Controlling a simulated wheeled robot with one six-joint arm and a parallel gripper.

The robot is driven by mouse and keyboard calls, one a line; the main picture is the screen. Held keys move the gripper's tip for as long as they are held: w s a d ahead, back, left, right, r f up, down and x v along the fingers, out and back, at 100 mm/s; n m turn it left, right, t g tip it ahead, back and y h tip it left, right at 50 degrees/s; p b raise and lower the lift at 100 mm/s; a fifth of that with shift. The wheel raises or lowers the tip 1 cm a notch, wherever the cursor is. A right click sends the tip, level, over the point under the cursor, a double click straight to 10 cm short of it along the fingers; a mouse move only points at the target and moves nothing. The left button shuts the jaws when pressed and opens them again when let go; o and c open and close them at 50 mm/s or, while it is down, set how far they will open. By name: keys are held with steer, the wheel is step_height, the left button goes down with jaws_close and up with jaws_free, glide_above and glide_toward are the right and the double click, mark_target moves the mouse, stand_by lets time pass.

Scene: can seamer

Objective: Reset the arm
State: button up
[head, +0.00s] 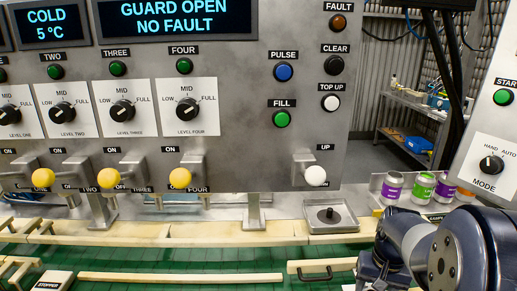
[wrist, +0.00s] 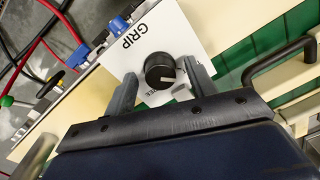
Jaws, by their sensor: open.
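My arm (head: 440,250) is at the lower right of the head view; the fingertips are not clear there. In the wrist view my gripper (wrist: 160,72) is open, its two grey fingers apart. A black round knob (wrist: 160,71) with a pale pointer line shows between the fingers. It sits on a white plate (wrist: 143,42) marked GRIP; lower lettering is partly hidden by the gripper. I cannot tell how far the fingertips are from the knob, and no contact is clear.
A black handle (wrist: 280,62) is right of the fingers. Blue connectors (wrist: 119,26) and cables lie to the left. The control panel (head: 230,100) reads GUARD OPEN, NO FAULT. Several cans (head: 393,187) stand behind my arm. A tray (head: 330,216) lies below the white-knobbed lever (head: 316,176).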

steer(key=m, duration=0.6)
steer(key=m+b, duration=0.1)
steer(key=m, duration=0.5)
steer(key=shift+a+m, duration=0.1)
steer(key=shift+m, duration=0.3)
steer(key=shift+r, duration=1)
